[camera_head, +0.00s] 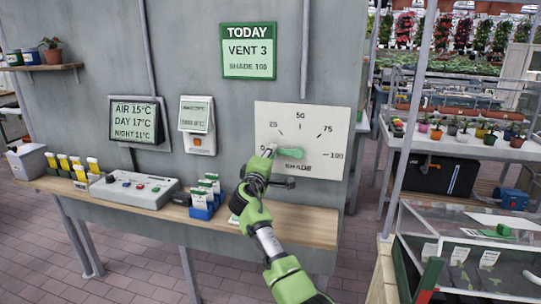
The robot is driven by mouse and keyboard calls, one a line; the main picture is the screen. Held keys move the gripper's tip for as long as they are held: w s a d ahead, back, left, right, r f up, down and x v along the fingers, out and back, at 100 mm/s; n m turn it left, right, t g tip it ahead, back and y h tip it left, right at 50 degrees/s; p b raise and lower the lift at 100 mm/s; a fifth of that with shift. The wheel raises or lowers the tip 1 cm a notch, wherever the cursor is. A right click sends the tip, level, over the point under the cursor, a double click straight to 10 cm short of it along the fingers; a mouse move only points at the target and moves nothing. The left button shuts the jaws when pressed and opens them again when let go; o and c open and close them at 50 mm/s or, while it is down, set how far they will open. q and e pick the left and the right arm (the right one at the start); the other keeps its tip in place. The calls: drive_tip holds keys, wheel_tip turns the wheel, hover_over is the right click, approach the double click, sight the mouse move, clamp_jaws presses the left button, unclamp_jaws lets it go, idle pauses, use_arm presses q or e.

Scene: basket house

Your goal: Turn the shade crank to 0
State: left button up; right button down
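The shade dial (325,170) is a white panel on the grey wall, marked 25, 50, 75 and 100 around an arc, with SHADE below. Its green crank (291,153) extends left from about the dial's middle, roughly opposite the 100 mark. My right gripper (270,152) is at the crank's left end and covers that side of the panel, where the 0 mark is not clearly readable. Whether the fingers touch or grip the crank cannot be told. My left gripper is not in view.
A green TODAY sign (249,51) reads VENT 3 and SHADE 100, unlike the task's 0. A wooden bench (310,224) under the dial holds a grey control box (135,187) and blue-boxed packets (203,208). A glass case (470,255) stands at right.

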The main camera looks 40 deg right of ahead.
drive_tip(key=shift+f, duration=0.15)
drive_tip(key=c, duration=1.8)
unclamp_jaws()
drive_tip(key=shift+d, duration=0.15)
drive_tip(key=shift+s+a, duration=0.3)
drive_tip(key=shift+a, duration=0.2)
drive_tip(key=v, duration=1)
drive_tip(key=shift+s+a+f, duration=0.1)
drive_tip(key=shift+s+a, duration=0.2)
